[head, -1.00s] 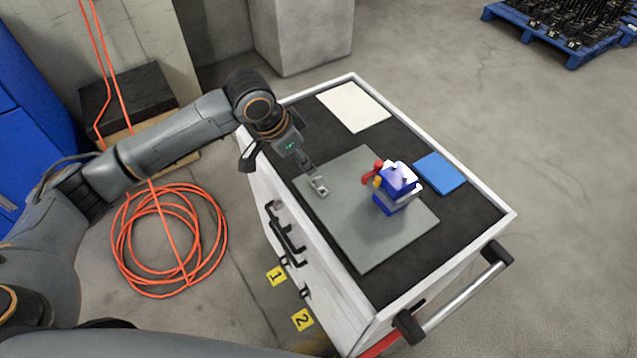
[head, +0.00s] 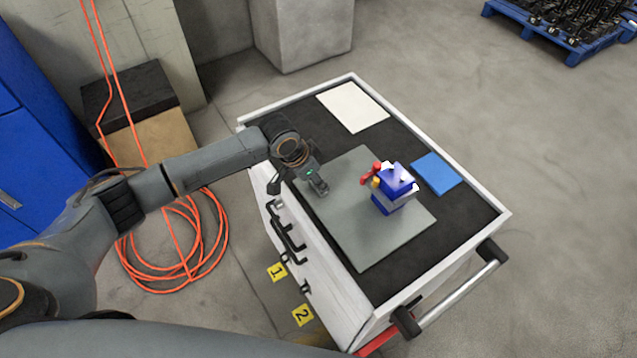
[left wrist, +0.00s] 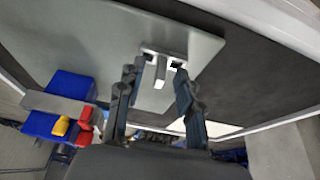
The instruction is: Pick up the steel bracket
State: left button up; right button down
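The small light-grey steel bracket (left wrist: 160,69) lies on the grey mat (left wrist: 200,47) in the left wrist view. My left gripper (left wrist: 160,70) is open, with one finger on each side of the bracket's upright part; I cannot tell whether they touch it. In the head view my left gripper (head: 320,191) is low over the left part of the grey mat (head: 365,240) and largely hides the bracket. My right gripper is in neither current view.
A blue jack (head: 395,188) with red and yellow parts stands on the mat to the right. A white sheet (head: 353,107) and a blue pad (head: 437,174) lie on the cart top (head: 420,140). Orange cable (head: 160,285) is coiled on the floor at left.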

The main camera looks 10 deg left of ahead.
pick_arm(q)
grip_shut()
